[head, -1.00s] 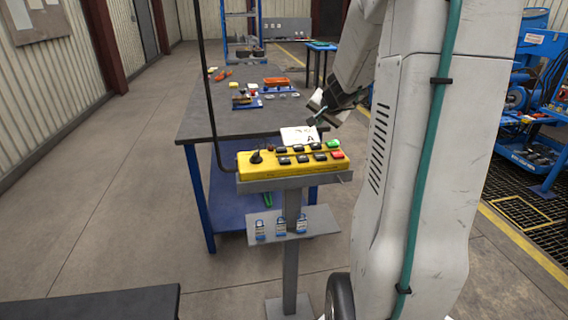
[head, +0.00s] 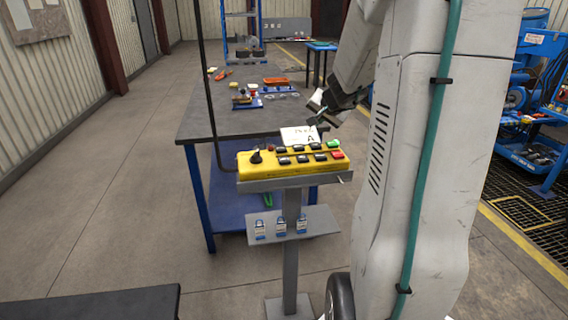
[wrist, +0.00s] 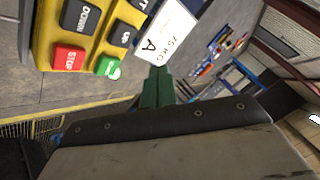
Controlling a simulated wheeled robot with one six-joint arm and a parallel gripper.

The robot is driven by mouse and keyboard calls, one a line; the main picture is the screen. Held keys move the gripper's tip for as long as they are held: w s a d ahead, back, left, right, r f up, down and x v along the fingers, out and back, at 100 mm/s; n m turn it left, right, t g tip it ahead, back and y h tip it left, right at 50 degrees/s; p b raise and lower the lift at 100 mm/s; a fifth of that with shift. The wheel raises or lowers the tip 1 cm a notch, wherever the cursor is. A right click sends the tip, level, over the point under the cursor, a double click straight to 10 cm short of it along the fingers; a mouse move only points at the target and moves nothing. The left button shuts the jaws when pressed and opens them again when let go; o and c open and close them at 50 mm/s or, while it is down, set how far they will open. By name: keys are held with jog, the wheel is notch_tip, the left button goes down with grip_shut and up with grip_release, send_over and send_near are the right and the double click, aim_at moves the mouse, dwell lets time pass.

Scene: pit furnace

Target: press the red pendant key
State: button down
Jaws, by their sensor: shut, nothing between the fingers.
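The yellow pendant (head: 245,168) lies on a grey stand, with several black keys. Its red key (head: 338,155) is at the right end, beside a green key (head: 333,143). In the wrist view the red key (wrist: 68,57), marked STOP, is at the upper left, with the green key (wrist: 107,66) to its right. My gripper (head: 314,122) is above and behind the pendant's right part, apart from the red key. In the wrist view my gripper's green fingers (wrist: 158,88) are together and empty, right of both keys.
A white card (head: 299,136) marked A stands behind the keys, close to my gripper. A black knob (head: 256,156) rises at the pendant's left end. A dark cable or pole runs up at left. A workbench (head: 205,125) is behind.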

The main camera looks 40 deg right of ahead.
dwell(0.5)
jog(key=s+a+r+n+y, duration=0.1)
jog(key=a+r+n+y, duration=0.15)
jog(key=a, duration=0.75)
jog(key=s+a+r+n+g+y, duration=0.1)
jog(key=s+a+n+y, duration=0.15)
jog(key=a, duration=0.65)
jog(key=s+a+r+n+y, duration=0.1)
jog(key=a+r+n, duration=0.15)
jog(key=a, duration=0.75)
jog(key=s+a+f+n+g+h, duration=0.1)
jog(key=s+a+n+g, duration=0.2)
jog(key=s, duration=0.7)
jog(key=s+a+f+n+g+h, duration=0.1)
jog(key=s+a+n+g, duration=0.2)
jog(key=s+a, duration=0.3)
jog(key=s, duration=0.5)
jog(key=shift+f+n, duration=0.35)
jog(key=shift+w+a, duration=0.1)
